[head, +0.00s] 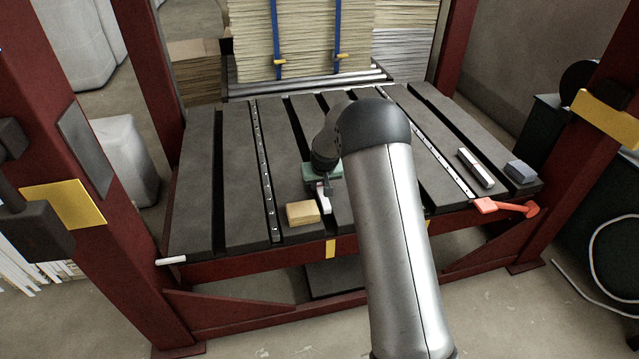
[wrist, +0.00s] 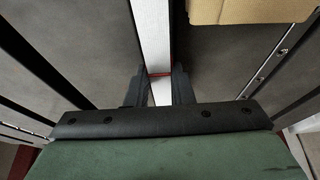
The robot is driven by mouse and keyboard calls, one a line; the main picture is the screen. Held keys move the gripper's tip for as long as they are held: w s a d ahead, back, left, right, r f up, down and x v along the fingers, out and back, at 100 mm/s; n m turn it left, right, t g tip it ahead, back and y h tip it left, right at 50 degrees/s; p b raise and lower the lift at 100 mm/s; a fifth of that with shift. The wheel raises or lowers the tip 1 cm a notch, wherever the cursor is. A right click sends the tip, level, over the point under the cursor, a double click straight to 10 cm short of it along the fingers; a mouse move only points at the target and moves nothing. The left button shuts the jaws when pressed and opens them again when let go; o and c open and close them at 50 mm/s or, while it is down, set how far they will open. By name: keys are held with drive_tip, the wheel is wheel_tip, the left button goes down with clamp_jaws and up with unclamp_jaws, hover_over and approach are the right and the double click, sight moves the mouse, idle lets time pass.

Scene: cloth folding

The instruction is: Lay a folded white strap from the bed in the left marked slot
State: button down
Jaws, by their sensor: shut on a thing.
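My gripper (head: 319,187) is low over the front middle of the slatted bed (head: 195,200). It is shut on the folded white strap (wrist: 152,38), which runs away from the fingers in the wrist view. A thin red band shows on the strap near the fingertips (wrist: 160,88). In the head view a short piece of the strap (head: 324,204) shows below the gripper, just right of a tan block. A yellow mark (head: 331,248) is on the bed's front rail below it; a second yellow mark to the right is mostly hidden by my arm. I cannot tell whether the strap touches the bed.
The tan block (head: 303,212) lies close left of the strap; it also shows in the wrist view (wrist: 250,10). A black-and-white bar (head: 475,168), a grey block (head: 521,171) and a red lever (head: 505,207) are at the right. Red posts flank the bed. The left slats are clear.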

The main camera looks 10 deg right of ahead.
sight(319, 185)
drive_tip(key=shift+f, duration=0.1)
idle(0.7)
drive_tip(key=c, duration=1.2)
unclamp_jaws()
drive_tip(key=shift+r+p, duration=2.35)
drive_tip(key=shift+r, duration=1.65)
